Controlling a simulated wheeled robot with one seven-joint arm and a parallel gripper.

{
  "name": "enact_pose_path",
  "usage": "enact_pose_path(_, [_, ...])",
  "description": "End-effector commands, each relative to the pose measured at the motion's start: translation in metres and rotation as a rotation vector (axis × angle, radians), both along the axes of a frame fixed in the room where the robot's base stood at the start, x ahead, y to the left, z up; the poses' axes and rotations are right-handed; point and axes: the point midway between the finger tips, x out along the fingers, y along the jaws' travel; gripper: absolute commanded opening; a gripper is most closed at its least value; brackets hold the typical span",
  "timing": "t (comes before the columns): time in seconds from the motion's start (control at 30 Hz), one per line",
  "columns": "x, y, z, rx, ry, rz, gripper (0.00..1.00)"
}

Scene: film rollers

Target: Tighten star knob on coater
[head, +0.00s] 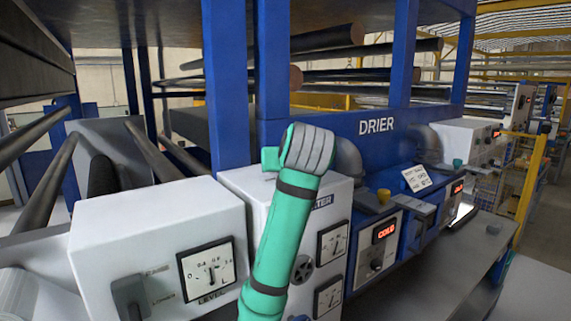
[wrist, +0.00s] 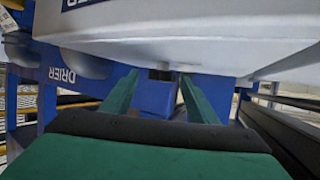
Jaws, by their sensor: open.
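The coater is the white box (head: 334,201) in the middle of the head view, with a partly covered label ending in "TER". A small dark stub (wrist: 160,74) shows in the wrist view at the white casing's edge, between my two green fingers; I cannot tell if it is the star knob. My gripper (wrist: 159,82) is open, one finger on each side of the stub with gaps, and seems to hold nothing. In the head view my green arm crosses in front of the coater, and the fingertips are hidden. A round dark fitting (head: 303,269) sits on the coater's front.
A white box with a level gauge (head: 208,272) and a grey lever stands left of my arm. The blue drier (head: 375,126) frame rises behind. Control boxes with red displays (head: 384,231) stand to the right. A grey bench (head: 425,275) runs along the right front.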

Motion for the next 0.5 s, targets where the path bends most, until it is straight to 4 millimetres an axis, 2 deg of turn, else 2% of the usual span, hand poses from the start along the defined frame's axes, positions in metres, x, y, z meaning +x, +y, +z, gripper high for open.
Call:
enact_pose_path(0.27, [0.0008,0.0027,-0.0009,0.0,0.0,0.003,0.54])
enact_pose_path(0.3, [0.0008,0.0028,-0.0008,-0.001,0.0,0.004,0.52])
enact_pose_path(0.47, [0.0007,0.0033,-0.0008,-0.001,0.0,0.004,0.13])
enact_pose_path(0.5, [0.0007,0.0035,-0.0007,-0.001,0.0,0.004,0.12])
